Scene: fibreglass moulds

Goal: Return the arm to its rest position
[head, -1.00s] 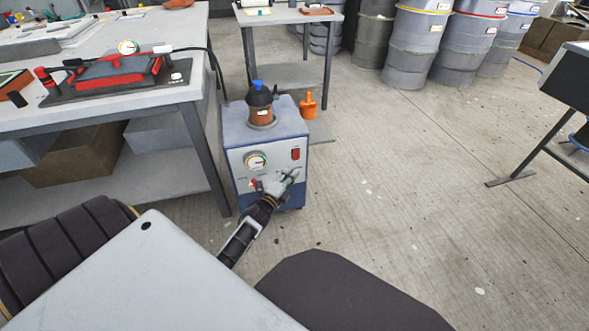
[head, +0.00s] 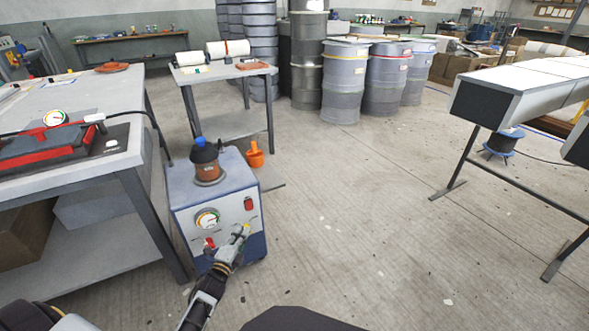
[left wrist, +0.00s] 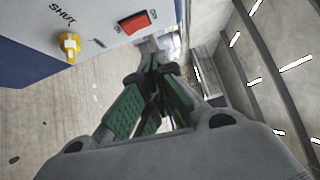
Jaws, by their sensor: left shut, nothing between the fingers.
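My left gripper (head: 238,238) is in front of the lower right face of the blue and white pump box (head: 185,220). Its fingers are shut with nothing between them. In the left wrist view the green-padded fingers (left wrist: 152,85) come together just below and right of a red rocker switch (left wrist: 137,22). A yellow knob (left wrist: 69,46) by the word SHUT is to their left, apart from the fingers. The box's face also bears a round gauge (head: 207,219). My right gripper is not in view.
A workbench (head: 85,179) with a red-framed mould stands left of the pump. A small table (head: 222,74) and an orange container (head: 255,155) are behind it. Grey drums (head: 341,85) stand at the back, and a white-topped bench (head: 490,98) is at right. The floor between is clear.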

